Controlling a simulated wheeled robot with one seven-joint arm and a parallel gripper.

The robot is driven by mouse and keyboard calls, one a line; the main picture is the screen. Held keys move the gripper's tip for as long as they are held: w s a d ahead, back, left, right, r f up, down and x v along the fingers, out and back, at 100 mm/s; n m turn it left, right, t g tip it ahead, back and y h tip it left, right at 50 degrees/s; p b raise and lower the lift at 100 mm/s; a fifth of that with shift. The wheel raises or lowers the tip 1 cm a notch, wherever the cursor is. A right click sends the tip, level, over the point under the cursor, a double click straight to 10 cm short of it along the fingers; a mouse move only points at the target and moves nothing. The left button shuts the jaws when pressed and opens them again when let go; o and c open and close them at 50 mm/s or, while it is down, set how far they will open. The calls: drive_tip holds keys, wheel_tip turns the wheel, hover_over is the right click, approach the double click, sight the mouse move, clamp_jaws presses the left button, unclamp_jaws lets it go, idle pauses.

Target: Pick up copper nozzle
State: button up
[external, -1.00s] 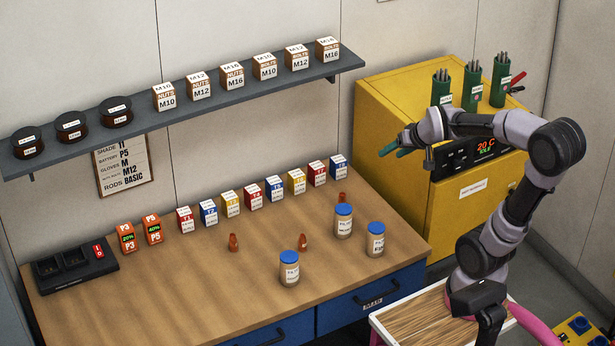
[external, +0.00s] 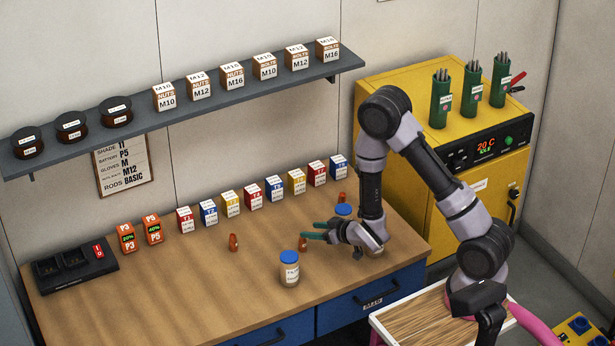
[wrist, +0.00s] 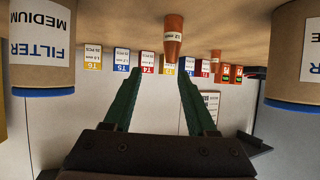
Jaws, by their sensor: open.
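Three small copper nozzles stand on the wooden bench. One nozzle (external: 303,244) is just off my fingertips; it is the nearest one in the wrist view (wrist: 174,38), upside down there and between the lines of the two fingers. A second nozzle (external: 233,242) stands further left, and a third (external: 342,197) stands at the back, near the boxes. My gripper (external: 306,230) is open and empty, reaching left low over the bench, with green fingers. In the wrist view the open fingertips (wrist: 158,74) have clear space between them. Contact with the nozzle cannot be told.
A blue-lidded jar (external: 289,270) stands in front of the near nozzle. Another jar (external: 343,210) is partly hidden behind my arm. The wrist view has jars at left (wrist: 42,45) and right (wrist: 295,55). A row of small boxes (external: 253,197) lines the back; the bench's left middle is clear.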

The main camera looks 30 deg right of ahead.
sight(295, 245)
drive_tip(key=shift+s+a+f+n, duration=0.15)
drive_tip(key=shift+s+a+f, duration=0.1)
drive_tip(key=shift+f, duration=0.2)
drive_tip(key=shift+s+a+f+n, duration=0.15)
drive_tip(key=shift+s+a+f, duration=0.1)
drive_tip(key=shift+f, duration=0.2)
drive_tip(key=x, duration=0.7)
drive_tip(key=shift+w+a, duration=0.2)
drive_tip(key=shift+w, duration=0.05)
clamp_jaws()
